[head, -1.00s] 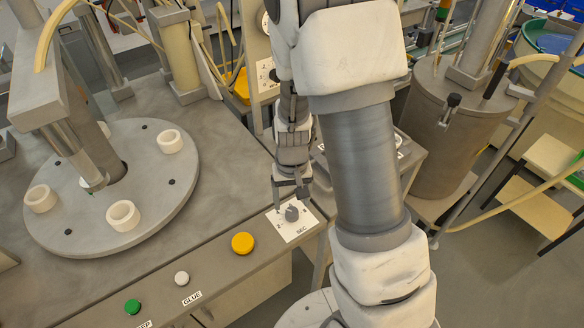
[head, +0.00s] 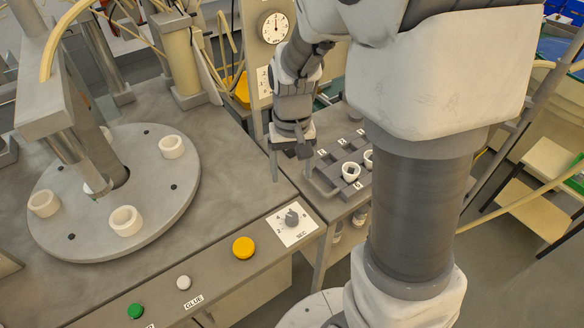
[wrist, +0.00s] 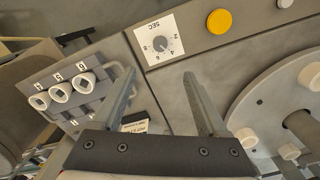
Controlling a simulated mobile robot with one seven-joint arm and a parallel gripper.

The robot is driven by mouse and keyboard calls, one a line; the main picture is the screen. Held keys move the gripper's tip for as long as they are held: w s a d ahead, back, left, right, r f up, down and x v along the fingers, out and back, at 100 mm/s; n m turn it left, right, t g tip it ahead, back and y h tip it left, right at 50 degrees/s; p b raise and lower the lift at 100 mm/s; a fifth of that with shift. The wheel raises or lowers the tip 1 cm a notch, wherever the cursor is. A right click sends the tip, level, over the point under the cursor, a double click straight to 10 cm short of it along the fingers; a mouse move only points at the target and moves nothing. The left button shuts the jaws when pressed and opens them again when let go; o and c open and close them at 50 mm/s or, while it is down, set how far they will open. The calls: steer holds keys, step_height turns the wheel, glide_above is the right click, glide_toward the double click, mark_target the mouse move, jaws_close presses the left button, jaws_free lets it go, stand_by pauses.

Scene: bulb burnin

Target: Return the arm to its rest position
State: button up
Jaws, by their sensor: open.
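My gripper (head: 291,163) is open and empty, raised above the bench's right edge in the head view. In the wrist view its two fingers (wrist: 158,83) stand wide apart with bare bench between them. The timer knob (head: 292,217) on its white SEC plate is clear of the fingers, in front of the gripper; it also shows at the top of the wrist view (wrist: 160,44). My arm covers much of the right half of the head view.
A round plate (head: 75,225) with white rings stands at the left on the bench. Yellow (head: 243,247), white (head: 183,282) and green (head: 135,311) buttons line the front. A numbered tray (head: 325,185) with white cups stands right of the gripper. A gauge (head: 273,27) stands behind.

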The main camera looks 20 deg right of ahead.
steer(key=s+r+n+t, duration=0.1)
steer(key=s+r+t, duration=0.4)
steer(key=s+r, duration=0.8)
step_height(320, 180, up, 3)
steer(key=shift+s+r+n+t, duration=0.1)
steer(key=shift+s+n+t, duration=0.1)
steer(key=shift+n+t, duration=0.1)
steer(key=shift+a, duration=0.1)
steer(key=c, duration=0.4)
steer(key=shift+a, duration=0.2)
